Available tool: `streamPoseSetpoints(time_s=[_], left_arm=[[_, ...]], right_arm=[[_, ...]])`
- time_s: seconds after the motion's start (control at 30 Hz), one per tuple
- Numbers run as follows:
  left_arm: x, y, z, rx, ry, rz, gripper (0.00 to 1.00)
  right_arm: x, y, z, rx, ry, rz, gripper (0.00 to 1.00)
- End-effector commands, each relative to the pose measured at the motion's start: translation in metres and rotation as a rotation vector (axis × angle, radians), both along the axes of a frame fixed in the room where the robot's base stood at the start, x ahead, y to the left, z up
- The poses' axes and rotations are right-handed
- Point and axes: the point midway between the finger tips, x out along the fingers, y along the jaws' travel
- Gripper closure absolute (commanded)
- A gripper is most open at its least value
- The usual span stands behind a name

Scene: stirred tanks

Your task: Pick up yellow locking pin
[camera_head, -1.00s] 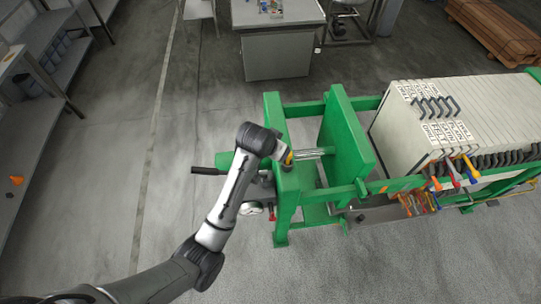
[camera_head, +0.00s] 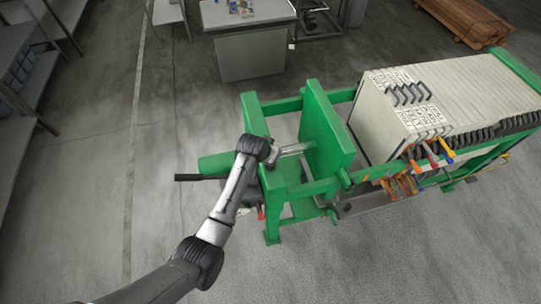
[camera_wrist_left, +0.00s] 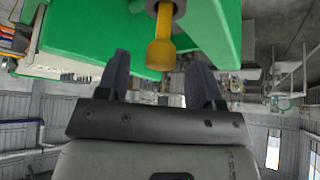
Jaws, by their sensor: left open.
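The yellow locking pin (camera_wrist_left: 162,45) shows in the left wrist view, with a rounded knob end. Its shaft sits in a grey collar (camera_wrist_left: 170,8) at the green frame (camera_wrist_left: 205,30). My left gripper (camera_wrist_left: 159,62) is open, its two dark fingers apart on either side of the pin's knob. A gap shows between the knob and each finger; nothing is held. In the head view my left arm reaches to the near left end of the green press frame (camera_head: 330,135), and its wrist hides the pin and the fingers. My right gripper is not in view.
A stack of pale filter plates (camera_head: 405,110) with dark handles fills the right of the frame. Coloured handles (camera_head: 428,155) hang along its near side. A dark bar (camera_head: 188,177) sticks out left of the frame. The floor left of it is clear.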

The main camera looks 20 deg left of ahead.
Motion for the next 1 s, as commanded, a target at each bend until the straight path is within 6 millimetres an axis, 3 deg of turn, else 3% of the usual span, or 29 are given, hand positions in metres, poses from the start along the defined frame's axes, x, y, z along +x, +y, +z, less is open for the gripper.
streamPoseSetpoints(time_s=[0.2,0.57,1.0], left_arm=[[0.01,-0.002,-0.015,-0.001,0.001,0.0,0.39],[0.011,-0.002,-0.018,-0.001,0.0,0.001,0.4],[0.011,-0.002,-0.018,-0.001,0.0,0.001,0.82]], right_arm=[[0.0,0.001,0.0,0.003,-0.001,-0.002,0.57],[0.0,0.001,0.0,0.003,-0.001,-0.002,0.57],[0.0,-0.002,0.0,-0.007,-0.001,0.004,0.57]])
